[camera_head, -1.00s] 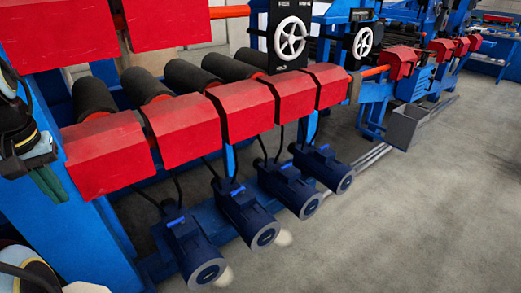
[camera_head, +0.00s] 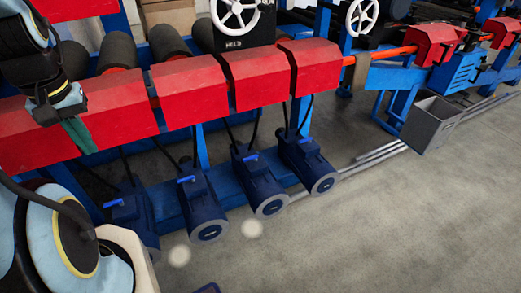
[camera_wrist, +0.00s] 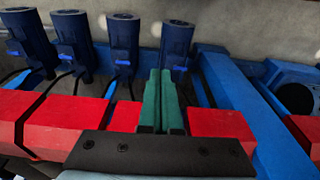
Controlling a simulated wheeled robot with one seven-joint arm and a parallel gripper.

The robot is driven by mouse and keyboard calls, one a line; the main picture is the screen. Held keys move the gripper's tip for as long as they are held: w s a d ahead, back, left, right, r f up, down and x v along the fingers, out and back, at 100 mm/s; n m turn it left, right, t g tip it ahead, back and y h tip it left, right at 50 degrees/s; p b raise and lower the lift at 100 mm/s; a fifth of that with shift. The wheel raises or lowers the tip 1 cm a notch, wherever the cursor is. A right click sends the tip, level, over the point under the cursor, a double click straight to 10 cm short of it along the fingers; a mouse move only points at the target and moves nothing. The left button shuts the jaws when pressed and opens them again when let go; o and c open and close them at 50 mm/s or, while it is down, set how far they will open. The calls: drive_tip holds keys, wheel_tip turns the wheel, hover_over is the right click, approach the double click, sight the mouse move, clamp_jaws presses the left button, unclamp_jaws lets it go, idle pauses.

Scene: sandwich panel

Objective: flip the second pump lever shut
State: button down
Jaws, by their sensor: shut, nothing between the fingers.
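Several dark blue pumps stand in a row below red covers. In the head view, from the left, they are the first pump (camera_head: 135,220), second pump (camera_head: 202,202), third pump (camera_head: 260,187) and the far-right pump (camera_head: 309,168). Each has a small bright blue lever on top, such as the second pump's lever (camera_head: 186,179). Which end the task counts from cannot be told. My gripper (camera_head: 80,136) is shut and empty, over the red covers, apart from the levers. In the wrist view, its green fingers (camera_wrist: 161,100) partly hide the red covers; the rightmost pump's lever (camera_wrist: 179,68) lies beyond them.
The red covers (camera_head: 190,90) form a long ledge behind and above the pumps. A blue frame beam (camera_wrist: 245,105) lies right of the fingers in the wrist view. A grey bin (camera_head: 432,123) stands at the right. The floor (camera_head: 390,220) in front is clear.

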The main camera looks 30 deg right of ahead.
drive_tip(key=shift+s+d, duration=0.1)
drive_tip(key=shift+d, duration=0.2)
drive_tip(key=w+d+f+b, duration=0.7)
drive_tip(key=w+d+f, duration=0.1)
drive_tip(key=d+f, duration=0.15)
drive_tip(key=w+d+f+b, duration=0.7)
drive_tip(key=w+d+f, duration=0.1)
drive_tip(key=d, duration=0.3)
drive_tip(key=d+f+b, duration=0.2)
drive_tip(key=d+f, duration=0.2)
drive_tip(key=d, duration=0.4)
drive_tip(key=d+f+t+b, duration=0.1)
drive_tip(key=d+f+b, duration=0.2)
drive_tip(key=d+f, duration=0.2)
drive_tip(key=d+f+t+b, duration=0.1)
drive_tip(key=d+f, duration=0.3)
drive_tip(key=d, duration=0.7)
drive_tip(key=shift+s+f+b, duration=0.2)
drive_tip(key=shift+s+b, duration=0.1)
drive_tip(key=shift+b, duration=0.35)
